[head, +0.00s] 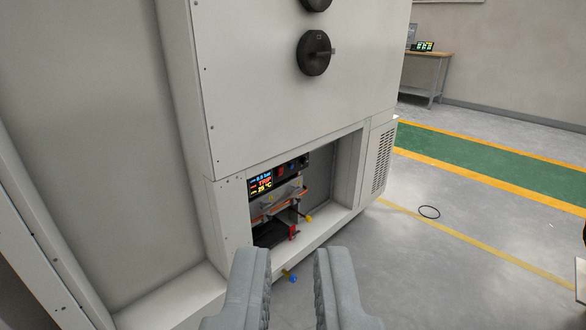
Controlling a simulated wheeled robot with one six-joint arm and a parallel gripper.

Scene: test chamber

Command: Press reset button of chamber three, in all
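A white chamber cabinet (285,110) fills the left and middle of the head view; no chamber number is legible on it. Its low open bay holds a dark control panel (291,169). A lit display (262,183) on that panel shows blue, red and yellow lines, the red one seeming to read TRIP. A small red part (282,171) sits right of the display; I cannot tell whether it is the reset button. My gripper (291,258) is at the bottom middle, in front of and below the bay, with its two grey fingers apart and nothing between them.
The bay's frame (340,222) surrounds the panel. Orange pipework (278,204), a yellow-tipped part (308,218) and a red part (293,232) sit below it. A black round knob (313,53) sticks out above.

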